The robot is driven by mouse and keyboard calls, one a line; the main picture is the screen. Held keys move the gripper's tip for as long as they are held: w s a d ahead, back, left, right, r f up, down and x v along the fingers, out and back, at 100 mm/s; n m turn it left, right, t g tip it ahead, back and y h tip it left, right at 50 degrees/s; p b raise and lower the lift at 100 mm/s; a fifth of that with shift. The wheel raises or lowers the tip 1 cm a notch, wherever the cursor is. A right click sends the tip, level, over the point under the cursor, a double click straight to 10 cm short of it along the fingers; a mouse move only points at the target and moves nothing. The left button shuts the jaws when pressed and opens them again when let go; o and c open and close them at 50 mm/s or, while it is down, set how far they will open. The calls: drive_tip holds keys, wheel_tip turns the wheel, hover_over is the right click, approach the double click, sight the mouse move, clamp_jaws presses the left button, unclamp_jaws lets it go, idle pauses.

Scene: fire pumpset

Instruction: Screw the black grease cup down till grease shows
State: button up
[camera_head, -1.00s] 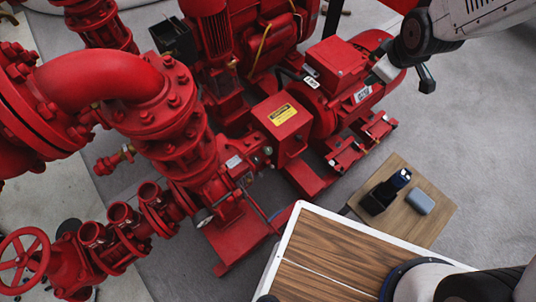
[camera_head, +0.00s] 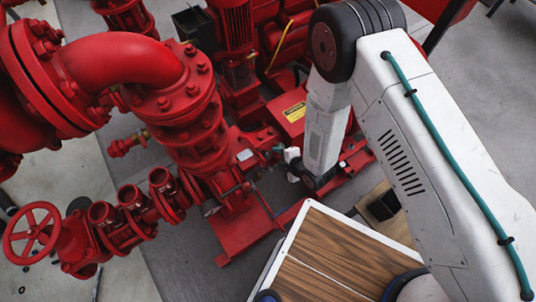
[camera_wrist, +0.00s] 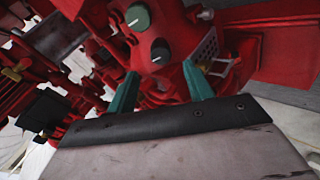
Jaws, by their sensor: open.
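In the wrist view, the black grease cup (camera_wrist: 160,50) is a small dark round cap on the red pump casting. It sits ahead of my gripper (camera_wrist: 160,70), roughly between the two teal fingertips in the picture. The fingers are spread with nothing between them, and the cup appears beyond their tips. A larger green round cap (camera_wrist: 137,18) stands just above and left of the black one. In the head view, my gripper (camera_head: 282,155) is beside the red pump's bearing housing. There the black cup cannot be made out. I cannot see whether grease shows.
The red motor guard with a yellow label (camera_head: 293,112) is close to my arm. Red pipework and a handwheel (camera_head: 30,234) fill the left. A wooden stand (camera_head: 392,228) with a black holder (camera_head: 382,205) is partly hidden behind my arm.

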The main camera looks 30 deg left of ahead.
sight(268, 155)
drive_tip(key=x, duration=0.7)
drive_tip(key=shift+a+f, duration=0.25)
drive_tip(key=c, duration=1)
